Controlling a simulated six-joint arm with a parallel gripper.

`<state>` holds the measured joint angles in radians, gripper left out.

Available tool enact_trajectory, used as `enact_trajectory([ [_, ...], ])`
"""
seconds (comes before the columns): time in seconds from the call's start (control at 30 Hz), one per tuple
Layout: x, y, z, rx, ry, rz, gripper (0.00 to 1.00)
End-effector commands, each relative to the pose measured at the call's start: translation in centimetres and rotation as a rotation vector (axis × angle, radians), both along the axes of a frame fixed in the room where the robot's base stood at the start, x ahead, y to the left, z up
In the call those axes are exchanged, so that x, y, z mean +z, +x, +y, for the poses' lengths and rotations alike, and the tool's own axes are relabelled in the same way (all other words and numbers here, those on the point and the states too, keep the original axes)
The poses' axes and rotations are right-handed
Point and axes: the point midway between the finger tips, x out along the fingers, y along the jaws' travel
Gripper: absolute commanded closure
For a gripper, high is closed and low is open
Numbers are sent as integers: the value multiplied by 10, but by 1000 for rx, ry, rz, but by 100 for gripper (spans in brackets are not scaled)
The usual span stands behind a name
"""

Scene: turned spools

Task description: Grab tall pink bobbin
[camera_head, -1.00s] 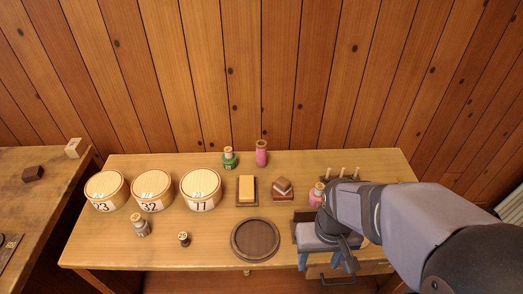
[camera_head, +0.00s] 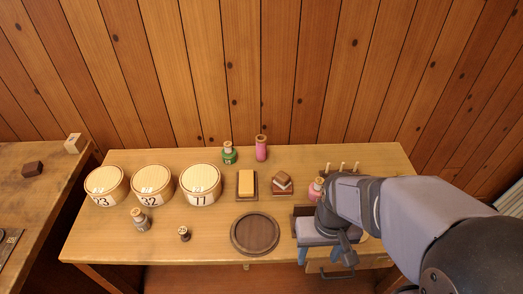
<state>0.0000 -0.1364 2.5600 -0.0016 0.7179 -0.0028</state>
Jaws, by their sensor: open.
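A tall pink bobbin (camera_head: 261,148) stands upright at the back middle of the table, to the right of a green bobbin (camera_head: 229,153). A second pink bobbin (camera_head: 316,188), with a pale top, stands farther right and is partly hidden by my arm. My gripper (camera_head: 325,258) hangs over the front right of the table, with its blue fingers pointing down, apart and empty. It is well to the front and right of the tall pink bobbin and does not touch it.
Three numbered round boxes (camera_head: 152,183) stand at the left. Two small spools (camera_head: 139,219) are in front of them. A round dark tray (camera_head: 279,235) lies at the front middle. A yellow block (camera_head: 246,183) and a brown stack (camera_head: 283,183) stand mid-table. Pegs (camera_head: 342,167) rise at the back right.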

Motion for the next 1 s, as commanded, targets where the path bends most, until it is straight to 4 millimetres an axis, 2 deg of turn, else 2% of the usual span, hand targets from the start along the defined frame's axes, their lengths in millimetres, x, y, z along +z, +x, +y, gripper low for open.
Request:
enact_trajectory([
  [0.3,-1,2,1,1,1,-5,47],
  [0.37,-3,7,2,4,3,-18,47],
  [0.47,-9,28,7,12,12,-75,47],
  [0.57,-18,67,16,26,26,-177,47],
  [0.77,-28,182,47,58,61,-506,47],
  [0.8,-27,207,54,63,66,-581,47],
  [0.9,-20,265,71,67,73,-772,47],
  [1.0,-10,314,87,65,73,-961,47],
])
